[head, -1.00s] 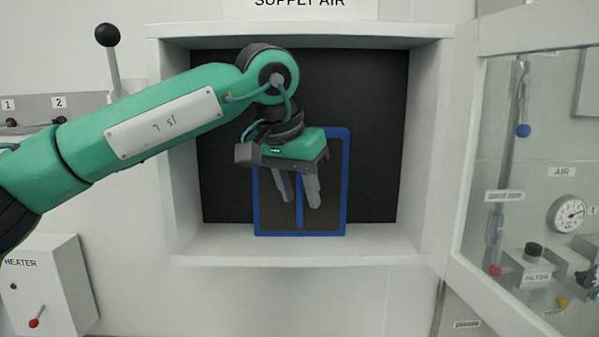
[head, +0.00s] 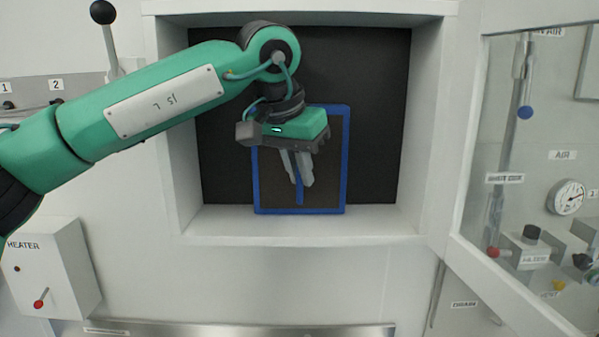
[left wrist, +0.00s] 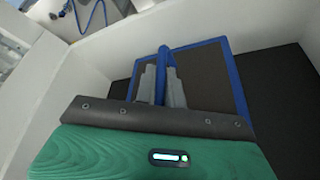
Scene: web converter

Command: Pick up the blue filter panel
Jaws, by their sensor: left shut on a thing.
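The blue filter panel (head: 331,190) has a blue frame around a dark brown mesh and a blue bar up its middle. It stands upright on the floor of the white recess, in front of the black back wall. My left gripper (head: 299,183) is in front of it with its grey fingers shut on the blue middle bar. In the left wrist view the fingers (left wrist: 162,98) are on both sides of the bar, and the panel (left wrist: 212,72) fills the space beyond. The gripper hides part of the panel's upper left. My right gripper is not in view.
The recess (head: 390,226) has white side walls and a floor ledge. A glass-paned door (head: 470,150) stands open at the right. A heater box (head: 55,265) is at lower left, and a black-knobbed lever (head: 103,12) is at upper left.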

